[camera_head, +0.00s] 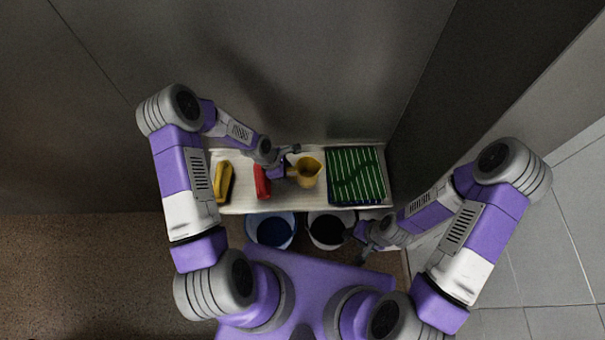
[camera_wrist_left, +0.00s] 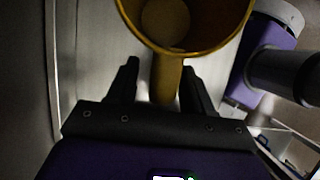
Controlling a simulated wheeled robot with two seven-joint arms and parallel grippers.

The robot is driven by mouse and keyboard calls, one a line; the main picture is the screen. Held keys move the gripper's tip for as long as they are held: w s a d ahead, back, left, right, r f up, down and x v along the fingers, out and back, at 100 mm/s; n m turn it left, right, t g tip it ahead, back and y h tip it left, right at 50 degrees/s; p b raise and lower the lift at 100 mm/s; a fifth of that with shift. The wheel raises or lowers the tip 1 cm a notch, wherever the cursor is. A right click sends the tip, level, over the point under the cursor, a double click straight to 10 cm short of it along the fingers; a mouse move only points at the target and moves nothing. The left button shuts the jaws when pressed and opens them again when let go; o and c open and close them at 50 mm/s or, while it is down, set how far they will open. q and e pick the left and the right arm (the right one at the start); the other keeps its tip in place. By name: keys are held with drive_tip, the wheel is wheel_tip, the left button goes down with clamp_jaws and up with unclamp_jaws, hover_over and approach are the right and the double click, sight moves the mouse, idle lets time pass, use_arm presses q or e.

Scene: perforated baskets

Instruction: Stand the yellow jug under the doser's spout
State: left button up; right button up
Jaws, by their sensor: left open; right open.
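The yellow jug (camera_head: 310,171) stands on the pale table, left of the green striped rack. In the left wrist view the jug (camera_wrist_left: 190,45) shows its open round rim, with its handle (camera_wrist_left: 165,82) toward me. My left gripper (camera_head: 289,171) is at the jug's left side. In the wrist view its open fingers (camera_wrist_left: 160,85) are on either side of the handle, with gaps visible. My right gripper (camera_head: 364,253) is open and empty in front of the table, near the bins. I cannot clearly identify the doser or its spout.
A red object (camera_head: 262,182) and a yellow object (camera_head: 222,182) stand on the table's left part. The green striped rack (camera_head: 356,175) fills the right part of the table (camera_head: 240,207). A blue-lined bin (camera_head: 271,231) and a dark-lined bin (camera_head: 328,230) stand in front.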

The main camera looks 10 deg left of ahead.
use_arm(q)
clamp_jaws()
drive_tip(key=shift+r, duration=0.15)
